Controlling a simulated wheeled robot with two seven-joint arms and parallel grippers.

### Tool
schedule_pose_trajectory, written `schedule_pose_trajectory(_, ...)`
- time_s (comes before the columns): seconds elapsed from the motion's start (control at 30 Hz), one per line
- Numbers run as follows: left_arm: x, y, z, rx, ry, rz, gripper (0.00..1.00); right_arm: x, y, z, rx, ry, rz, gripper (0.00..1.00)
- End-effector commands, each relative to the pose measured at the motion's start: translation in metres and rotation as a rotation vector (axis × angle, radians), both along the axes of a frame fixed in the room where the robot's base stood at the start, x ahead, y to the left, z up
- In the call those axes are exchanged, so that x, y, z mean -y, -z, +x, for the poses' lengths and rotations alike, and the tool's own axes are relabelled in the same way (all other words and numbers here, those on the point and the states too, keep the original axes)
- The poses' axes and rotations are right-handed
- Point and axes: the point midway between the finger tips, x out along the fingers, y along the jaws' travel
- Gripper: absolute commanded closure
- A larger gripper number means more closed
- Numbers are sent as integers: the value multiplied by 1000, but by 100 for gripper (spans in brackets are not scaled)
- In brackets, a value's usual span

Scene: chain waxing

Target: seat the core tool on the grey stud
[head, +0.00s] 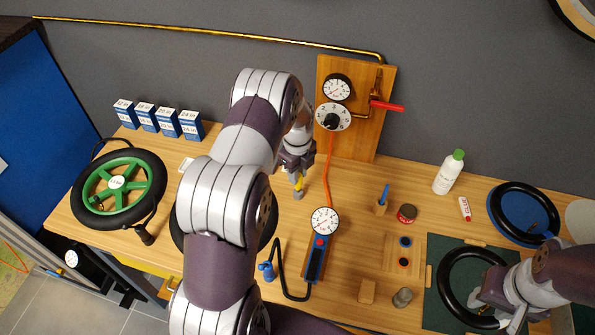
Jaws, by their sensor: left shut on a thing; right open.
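My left gripper (297,168) is shut on a small yellow tool (298,183), which looks like the core tool. It points down over the table beside my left arm. A small grey piece shows right at the tool's lower end; I cannot tell whether it is the grey stud or part of the tool, or whether they touch. A short grey cylinder (402,298) stands at the front of the table. My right gripper (490,297) is open, low at the black ring (447,279) on the green mat; its fingertips are partly hidden.
A gauge with a blue handle (317,258) and black hose lies mid-table. A wooden block with a blue peg (384,194), a red tin (407,213) and a white bottle (449,173) stand right. A green-spoked wheel (105,198) lies left. The wooden gauge board (364,134) stands behind.

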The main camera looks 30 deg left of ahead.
Motion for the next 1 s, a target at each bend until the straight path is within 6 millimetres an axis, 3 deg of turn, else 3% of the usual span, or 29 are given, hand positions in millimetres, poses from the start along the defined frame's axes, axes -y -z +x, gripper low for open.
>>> schedule_pose_trajectory(0.97,0,16,0,0,0,0,97,0,12,0,0,0,0,57)
schedule_pose_trajectory(1.0,0,16,0,0,0,0,71,0,12,0,0,0,0,57)
